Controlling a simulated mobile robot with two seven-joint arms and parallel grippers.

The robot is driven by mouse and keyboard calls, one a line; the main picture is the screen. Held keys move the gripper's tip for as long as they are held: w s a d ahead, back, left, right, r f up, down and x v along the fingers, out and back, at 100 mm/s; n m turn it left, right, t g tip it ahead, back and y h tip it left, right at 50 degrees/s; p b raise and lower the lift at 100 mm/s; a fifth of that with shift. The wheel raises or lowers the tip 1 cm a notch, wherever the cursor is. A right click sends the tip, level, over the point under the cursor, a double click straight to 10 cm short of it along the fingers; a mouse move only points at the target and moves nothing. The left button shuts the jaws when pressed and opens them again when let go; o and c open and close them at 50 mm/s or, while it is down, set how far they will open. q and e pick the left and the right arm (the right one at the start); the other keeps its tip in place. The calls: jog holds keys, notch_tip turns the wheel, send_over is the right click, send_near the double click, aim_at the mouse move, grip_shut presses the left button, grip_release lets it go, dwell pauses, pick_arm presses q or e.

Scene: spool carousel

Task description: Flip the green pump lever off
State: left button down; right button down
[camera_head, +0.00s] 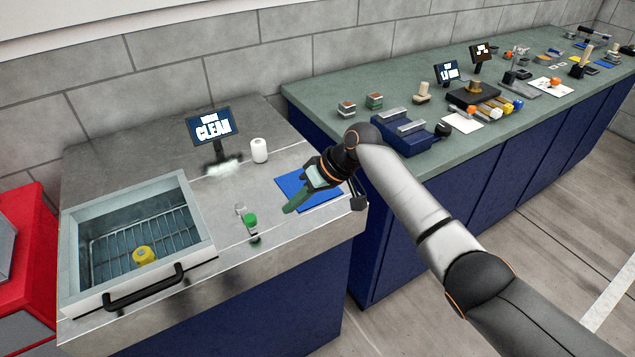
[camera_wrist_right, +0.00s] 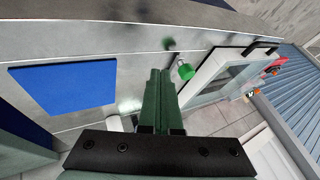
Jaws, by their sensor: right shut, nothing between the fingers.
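The green pump lever (camera_head: 249,220) stands on the grey counter, right of the sink basin, with a green knob on a small dark and silver mount. The knob also shows in the right wrist view (camera_wrist_right: 186,71), just beyond and right of my fingertips. My right gripper (camera_head: 287,210) is shut and empty, above the counter over the blue mat's left edge. It is apart from the lever, to its right in the head view. Its green fingers (camera_wrist_right: 157,75) lie together in the wrist view. My left gripper is not in view.
A sink basin (camera_head: 70,257) with a wire rack and a yellow object sits at left, a black handle on its front. A blue mat (camera_head: 322,197) lies under my right wrist. A white cylinder (camera_head: 259,150) and a CLEAN sign (camera_head: 211,125) stand behind.

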jog(key=s+v, duration=0.1)
jog(key=v, duration=0.6)
jog(key=shift+a+r, duration=0.15)
jog(key=shift+r, duration=0.05)
